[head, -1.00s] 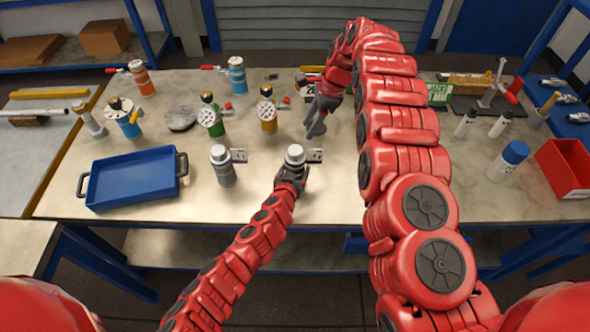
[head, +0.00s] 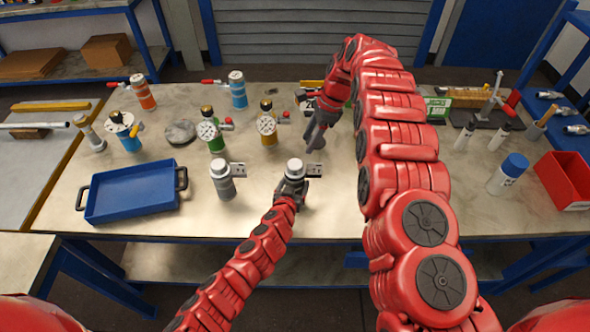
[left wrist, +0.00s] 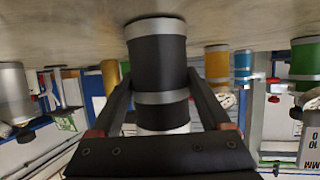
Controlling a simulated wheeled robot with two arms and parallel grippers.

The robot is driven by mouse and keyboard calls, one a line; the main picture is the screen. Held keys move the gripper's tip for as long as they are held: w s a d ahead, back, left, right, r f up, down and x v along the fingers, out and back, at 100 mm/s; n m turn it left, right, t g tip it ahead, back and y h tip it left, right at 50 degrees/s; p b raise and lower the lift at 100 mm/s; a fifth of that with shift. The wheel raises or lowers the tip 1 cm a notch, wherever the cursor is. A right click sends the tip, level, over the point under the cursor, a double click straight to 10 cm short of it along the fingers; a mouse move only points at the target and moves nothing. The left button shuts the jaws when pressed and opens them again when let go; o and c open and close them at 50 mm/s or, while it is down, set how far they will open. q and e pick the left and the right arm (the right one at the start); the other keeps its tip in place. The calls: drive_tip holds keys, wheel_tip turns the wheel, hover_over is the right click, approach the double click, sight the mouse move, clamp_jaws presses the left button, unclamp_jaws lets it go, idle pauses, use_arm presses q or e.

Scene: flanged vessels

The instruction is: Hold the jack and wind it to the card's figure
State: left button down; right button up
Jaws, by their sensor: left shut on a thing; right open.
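A grey jack with a white top (head: 294,168) stands upright near the front middle of the table. My left gripper (head: 292,187) is shut around its body. In the left wrist view, which is upside down, the dark jack body with its pale band (left wrist: 160,60) sits between my left fingers. A second similar jack (head: 222,182) stands to its left, free. A small marked plate (head: 314,170) shows beside the held jack; its marks are too small to read. My right gripper (head: 317,138) is open and empty, behind and slightly right of the held jack.
A blue tray (head: 133,192) lies at the left. Green (head: 212,140) and yellow (head: 269,138) flanged vessels stand behind the jacks. White bottles, a blue-capped jar (head: 508,174) and a red bin (head: 566,180) are at the right. The front table strip is mostly clear.

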sight(297, 164)
drive_tip(key=o, duration=0.5)
drive_tip(key=shift+w+d+f, duration=0.15)
drive_tip(key=shift+d, duration=0.25)
drive_tip(key=shift+c, duration=0.2)
drive_tip(key=shift+o, duration=0.5)
drive_tip(key=d+f, duration=0.1)
drive_tip(key=w+d+m+h, duration=0.1)
drive_tip(key=shift+d+f+h, duration=0.3)
drive_tip(key=shift+d+f, duration=0.05)
drive_tip(key=shift+s+a+r+m+t+y, duration=0.95)
drive_tip(key=shift+s+a+r+m, duration=0.25)
drive_tip(key=shift+s+r+m, duration=0.55)
drive_tip(key=x, duration=1.2)
drive_tip(key=c, duration=1.4)
